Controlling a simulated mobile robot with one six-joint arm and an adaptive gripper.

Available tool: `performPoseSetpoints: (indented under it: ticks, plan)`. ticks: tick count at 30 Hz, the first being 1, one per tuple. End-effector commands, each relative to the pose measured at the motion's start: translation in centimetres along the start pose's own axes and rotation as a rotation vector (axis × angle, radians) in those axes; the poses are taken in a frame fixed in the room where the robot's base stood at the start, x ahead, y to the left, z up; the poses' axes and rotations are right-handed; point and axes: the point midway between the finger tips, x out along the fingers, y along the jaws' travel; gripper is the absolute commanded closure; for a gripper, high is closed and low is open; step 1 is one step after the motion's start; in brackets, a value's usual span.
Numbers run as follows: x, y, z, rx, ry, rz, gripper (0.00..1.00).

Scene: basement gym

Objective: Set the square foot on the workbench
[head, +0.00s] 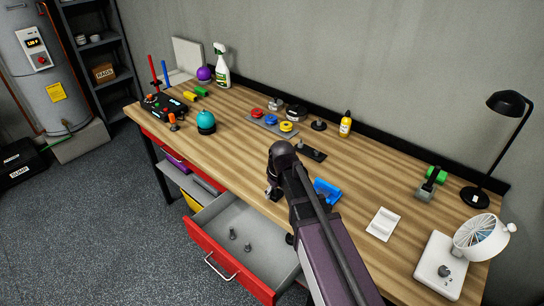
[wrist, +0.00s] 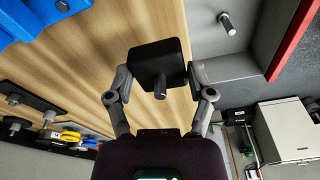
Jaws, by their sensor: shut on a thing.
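The square foot (wrist: 160,58) is a black square plate with a short grey stud, seen in the wrist view. My gripper (wrist: 160,74) is shut on it, one finger at each side. In the head view my gripper (head: 273,190) is near the workbench's front edge, above the open drawer side; my arm hides most of the foot there. The workbench (head: 385,160) has a striped wooden top. In the wrist view the foot appears over the wood (wrist: 150,20) close to the edge by the drawer; its height above the top is hard to tell.
A blue tray (head: 327,190) stands right of my gripper. A black plate with a stud (head: 311,152) and a round foot (head: 319,125) lie behind. Bare wood lies left of my gripper (head: 235,155).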

Motion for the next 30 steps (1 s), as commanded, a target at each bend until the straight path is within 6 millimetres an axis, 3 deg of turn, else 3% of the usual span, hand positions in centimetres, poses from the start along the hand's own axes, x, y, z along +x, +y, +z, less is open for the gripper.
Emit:
performPoseSetpoints:
  ticks: [21,30]
  plan:
    - [2.8,4.8,-11.2,0.001,0.0,0.0,0.78]
    - [3.1,5.4,-12.9,0.0,0.0,0.0,0.78]
